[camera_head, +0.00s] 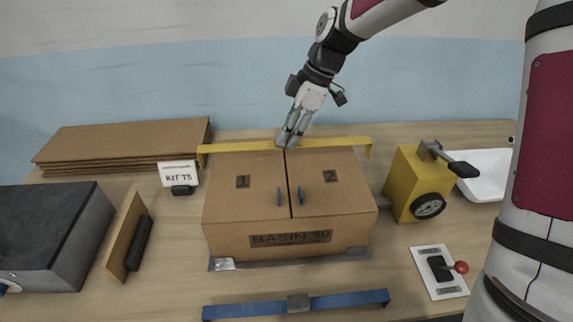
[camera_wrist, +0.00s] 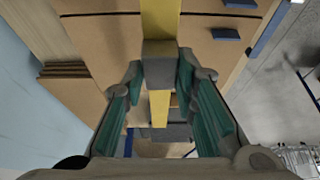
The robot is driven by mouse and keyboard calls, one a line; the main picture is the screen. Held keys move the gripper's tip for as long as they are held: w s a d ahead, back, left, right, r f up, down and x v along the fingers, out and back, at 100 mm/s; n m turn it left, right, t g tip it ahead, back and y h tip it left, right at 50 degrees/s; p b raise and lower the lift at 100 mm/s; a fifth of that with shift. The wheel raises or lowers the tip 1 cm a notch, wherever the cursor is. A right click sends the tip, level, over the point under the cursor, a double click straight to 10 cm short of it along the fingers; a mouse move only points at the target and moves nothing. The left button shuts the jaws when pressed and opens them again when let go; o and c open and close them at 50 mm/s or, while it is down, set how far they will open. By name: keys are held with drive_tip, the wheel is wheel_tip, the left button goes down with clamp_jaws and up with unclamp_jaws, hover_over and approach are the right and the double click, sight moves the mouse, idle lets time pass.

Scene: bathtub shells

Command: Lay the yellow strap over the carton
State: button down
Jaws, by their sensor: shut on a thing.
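The yellow strap (camera_head: 237,146) is a long flat bar with short ends bent down. It runs left to right along the far edge of the carton (camera_head: 235,226), a brown box with two top flaps marked 1 and 2 and "BASIN 30" on its front. My gripper (camera_head: 289,138) is shut on the strap's grey middle block, which also shows between the fingers in the wrist view (camera_wrist: 160,66). The strap's ends reach past both sides of the carton. I cannot tell whether the strap touches the carton's top.
A blue strap (camera_head: 250,309) lies in front of the carton. A yellow wheeled device (camera_head: 411,184) with a lever stands to the right, near a switch plate (camera_head: 438,272) and a white basin (camera_head: 487,176). At left are a "KIT T5" sign (camera_head: 179,173), cardboard sheets (camera_head: 120,143) and a dark box (camera_head: 50,235).

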wheel_tip(320, 180, down, 8)
drive_tip(key=shift+s+f+p, duration=0.1)
drive_tip(key=shift+p, duration=0.45)
drive_tip(key=c, duration=1.3)
unclamp_jaws()
